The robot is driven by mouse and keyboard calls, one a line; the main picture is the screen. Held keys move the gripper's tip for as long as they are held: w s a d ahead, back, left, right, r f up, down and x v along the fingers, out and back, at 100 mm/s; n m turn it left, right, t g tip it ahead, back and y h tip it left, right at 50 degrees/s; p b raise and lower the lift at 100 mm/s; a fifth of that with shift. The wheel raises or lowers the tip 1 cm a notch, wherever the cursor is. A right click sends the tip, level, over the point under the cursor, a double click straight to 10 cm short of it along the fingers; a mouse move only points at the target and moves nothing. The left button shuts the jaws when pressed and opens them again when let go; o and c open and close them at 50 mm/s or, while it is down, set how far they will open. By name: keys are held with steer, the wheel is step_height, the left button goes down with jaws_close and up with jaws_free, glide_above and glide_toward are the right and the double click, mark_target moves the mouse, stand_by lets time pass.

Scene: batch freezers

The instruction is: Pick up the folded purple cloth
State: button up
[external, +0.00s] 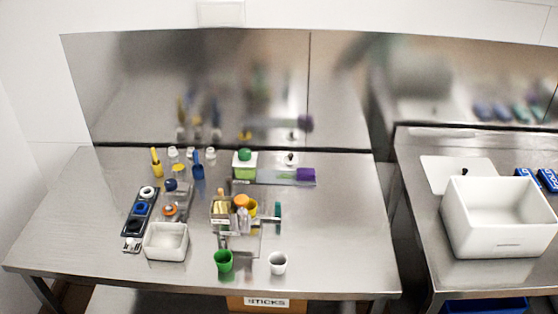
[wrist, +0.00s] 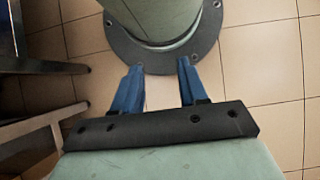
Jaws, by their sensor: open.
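The folded purple cloth (external: 305,174) appears as a small purple block at the right end of a flat grey strip or tray (external: 272,177), near the back of the left steel table. It is too small to make out its folds. My gripper (wrist: 158,67) shows only in the wrist view, with two blue fingers spread apart and nothing between them. The fingers point toward my round base on the tiled floor. The cloth is not in the wrist view, and my arm is not visible in the external view.
Left of the cloth stands a green-and-white container (external: 244,165). A small dark-topped item (external: 290,158) sits behind it. In front are several small tools, a white bin (external: 166,241), a green cup (external: 223,261) and a white cup (external: 277,263). The table's right side (external: 345,220) is clear.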

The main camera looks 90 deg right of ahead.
stand_by(0.4)
steer(key=o, duration=1.1)
steer(key=shift+w, duration=0.1)
